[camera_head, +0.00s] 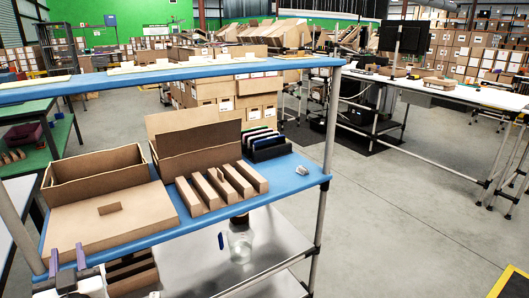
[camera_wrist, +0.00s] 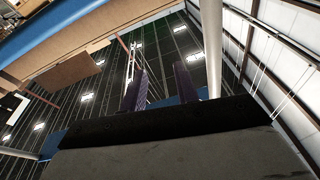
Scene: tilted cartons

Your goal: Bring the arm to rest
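My gripper (camera_head: 67,256) is at the lower left of the head view, in front of the near edge of the blue shelf. Its two dark purple fingers point up and stand apart, with nothing visible between them. In the wrist view the fingers of my gripper (camera_wrist: 158,78) are also apart and empty. That view looks up at the dark ceiling. Most of my arm is outside the head view.
The blue shelf (camera_head: 284,180) carries a flat carton (camera_head: 112,222), an open carton (camera_head: 97,178), a tilted carton (camera_head: 198,150), several narrow cardboard strips and dark folders (camera_head: 266,146). A metal post (camera_head: 329,130) stands at its right. Open floor (camera_head: 400,220) lies right.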

